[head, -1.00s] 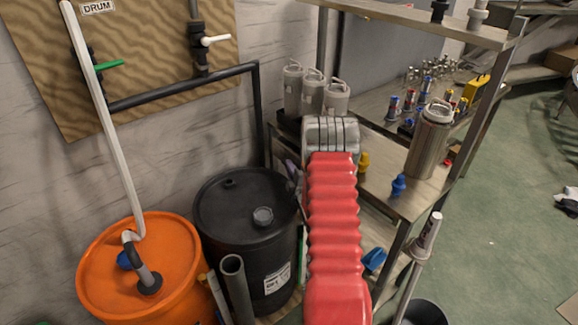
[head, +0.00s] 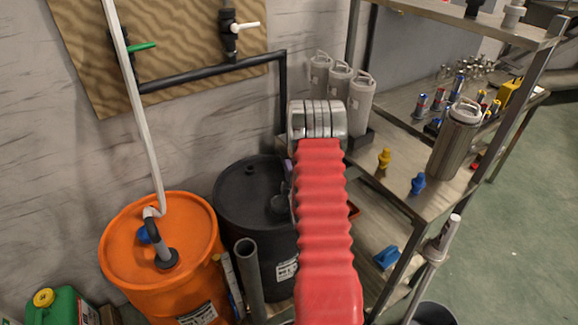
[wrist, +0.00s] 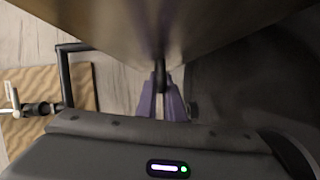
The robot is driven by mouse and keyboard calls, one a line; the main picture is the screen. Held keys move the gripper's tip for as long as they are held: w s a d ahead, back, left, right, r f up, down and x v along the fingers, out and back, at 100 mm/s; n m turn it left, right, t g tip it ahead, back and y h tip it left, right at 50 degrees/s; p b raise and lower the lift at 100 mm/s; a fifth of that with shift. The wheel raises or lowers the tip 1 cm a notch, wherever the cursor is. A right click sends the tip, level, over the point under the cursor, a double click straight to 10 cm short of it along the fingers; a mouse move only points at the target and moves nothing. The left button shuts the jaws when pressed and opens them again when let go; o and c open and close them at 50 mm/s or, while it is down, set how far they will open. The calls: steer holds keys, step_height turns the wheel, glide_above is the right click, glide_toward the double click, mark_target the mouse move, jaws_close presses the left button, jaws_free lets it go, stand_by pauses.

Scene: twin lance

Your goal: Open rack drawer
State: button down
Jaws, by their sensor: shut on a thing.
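My gripper (wrist: 164,101) has purple fingers, shut on a small dark handle (wrist: 162,74) at the middle of the wrist view. The handle sits against a broad tan metallic face (wrist: 100,30), which looks like part of the rack; I cannot tell how far any drawer stands out. In the head view the metal rack (head: 412,190) stands right of my red arm. My arm hides the handle and most of the rack's near left end there.
An orange drum (head: 125,265) and a black drum (head: 240,205) stand left of my arm. A grey upright pipe (head: 250,285) stands before the black drum. Grey canisters (head: 340,92), a steel flask (head: 455,140) and yellow (head: 384,160) and blue (head: 418,184) fittings stand on the rack's shelf.

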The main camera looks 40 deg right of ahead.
steer(key=shift+a+f, duration=0.2)
steer(key=shift+f, duration=0.1)
steer(key=shift+s, duration=0.1)
steer(key=c, duration=1.9)
jaws_free()
steer(key=shift+d, duration=0.1)
steer(key=shift+r, duration=0.15)
steer(key=v, duration=1.3)
steer(key=shift+s+a, duration=0.3)
